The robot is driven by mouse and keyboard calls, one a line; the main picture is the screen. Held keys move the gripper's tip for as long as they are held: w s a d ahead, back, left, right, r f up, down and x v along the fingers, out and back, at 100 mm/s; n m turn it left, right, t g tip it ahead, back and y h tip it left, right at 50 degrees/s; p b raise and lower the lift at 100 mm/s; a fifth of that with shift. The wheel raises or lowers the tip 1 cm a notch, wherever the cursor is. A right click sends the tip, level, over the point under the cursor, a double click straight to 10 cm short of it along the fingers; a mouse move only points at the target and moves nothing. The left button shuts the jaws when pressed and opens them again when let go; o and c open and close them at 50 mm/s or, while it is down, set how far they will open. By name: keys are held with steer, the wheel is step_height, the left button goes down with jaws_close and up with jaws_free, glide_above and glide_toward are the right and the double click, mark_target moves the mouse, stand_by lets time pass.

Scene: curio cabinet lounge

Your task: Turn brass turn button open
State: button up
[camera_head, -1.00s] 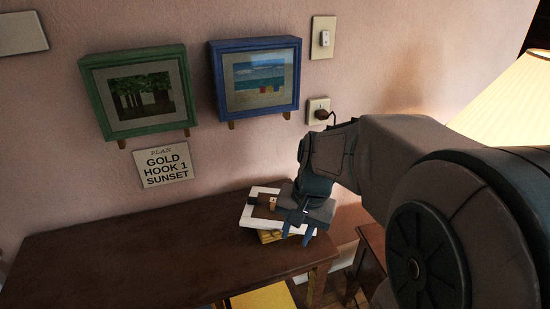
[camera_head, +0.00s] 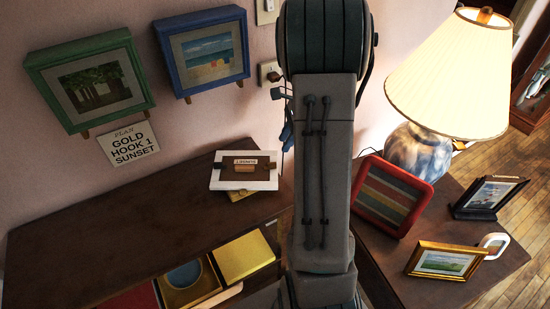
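A white frame (camera_head: 215,181) lies face down on a small yellow stack on the dark wooden table. Its brown backing board (camera_head: 236,178) faces up with a pale label (camera_head: 246,161) and a small tan piece (camera_head: 245,169) in the middle. Small dark bits show at the backing's left and right edges. They may be turn buttons, but they are too small to tell which way they point. My gripper (camera_head: 287,134) is to the right of the frame and apart from it, mostly hidden behind my arm. Its blue fingers show only in part.
An open drawer at the table's front holds a gold box (camera_head: 243,257) and a round blue-lined container (camera_head: 184,275). Green (camera_head: 92,82) and blue (camera_head: 203,52) frames hang on the wall. A lit lamp (camera_head: 455,75) and several standing frames crowd the right table. The left tabletop is clear.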

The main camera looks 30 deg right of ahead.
mark_target(273, 163)
steer(key=x, duration=0.8)
steer(key=shift+a+f, duration=0.15)
steer(key=shift+f, duration=0.2)
jaws_close()
